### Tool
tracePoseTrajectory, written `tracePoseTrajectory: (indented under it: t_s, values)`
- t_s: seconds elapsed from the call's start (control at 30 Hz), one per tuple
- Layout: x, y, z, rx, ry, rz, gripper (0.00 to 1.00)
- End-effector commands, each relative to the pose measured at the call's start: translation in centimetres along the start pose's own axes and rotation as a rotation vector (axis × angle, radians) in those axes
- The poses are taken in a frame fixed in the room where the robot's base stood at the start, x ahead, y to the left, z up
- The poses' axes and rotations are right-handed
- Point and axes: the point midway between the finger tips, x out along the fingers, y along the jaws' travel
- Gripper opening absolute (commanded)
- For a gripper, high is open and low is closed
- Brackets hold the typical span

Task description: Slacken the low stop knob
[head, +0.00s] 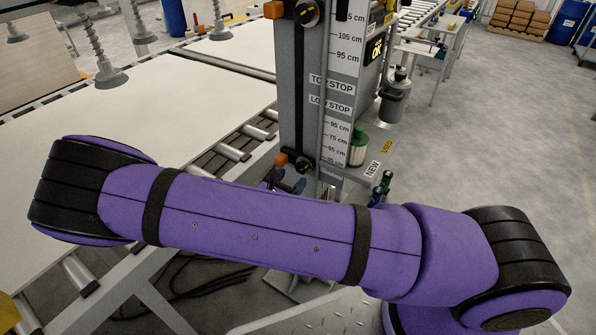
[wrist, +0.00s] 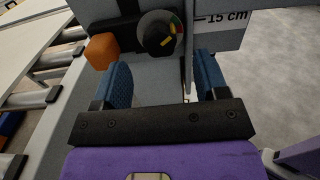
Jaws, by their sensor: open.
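The low stop knob (head: 303,163) is a black round knob on the grey post, beside an orange block (head: 281,160), below the LOW STOP label. In the wrist view the knob (wrist: 158,40) has a yellow mark and sits on a grey disc with coloured marks, right of the orange block (wrist: 102,50). My gripper (wrist: 163,72) is open, its two blue pads wide apart and empty. The knob shows ahead between and beyond the pads; I see no contact. In the head view my purple arm hides most of the gripper.
A similar top stop knob (head: 307,13) sits higher on the post (head: 291,95). A scale plate (wrist: 222,22) stands right of the knob in the wrist view. A roller conveyor (head: 235,152) with white panels lies left. A shelf with a green bottle (head: 357,146) is right.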

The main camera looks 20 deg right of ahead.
Motion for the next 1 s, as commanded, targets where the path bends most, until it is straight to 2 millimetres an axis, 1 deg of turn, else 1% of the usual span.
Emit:
tracePoseTrajectory:
  t_s: [0.03, 0.1, 0.3, 0.43, 0.67, 0.7, 0.77, 0.8, 0.9, 1.0]
  values:
    - [0.9, 0.0, 0.0, -0.001, -0.002, -0.001, 0.67]
    - [1.9, -0.1, 0.0, 0.0, -0.001, -0.002, 0.67]
    - [3.8, 0.0, 0.0, 0.0, 0.0, 0.0, 0.67]
    - [4.3, 0.0, 0.0, 0.001, 0.001, 0.0, 0.67]
    - [4.3, 0.0, 0.0, 0.001, 0.001, 0.001, 0.67]
    - [4.3, 0.0, 0.0, 0.001, 0.001, 0.001, 0.63]
    - [4.3, 0.0, 0.0, 0.001, 0.001, 0.001, 0.49]
    - [4.3, 0.0, 0.0, 0.001, 0.001, 0.0, 0.4]
    - [4.3, 0.0, 0.0, 0.001, 0.001, 0.0, 0.18]
    - [4.3, 0.0, 0.0, 0.0, 0.001, 0.001, 0.18]
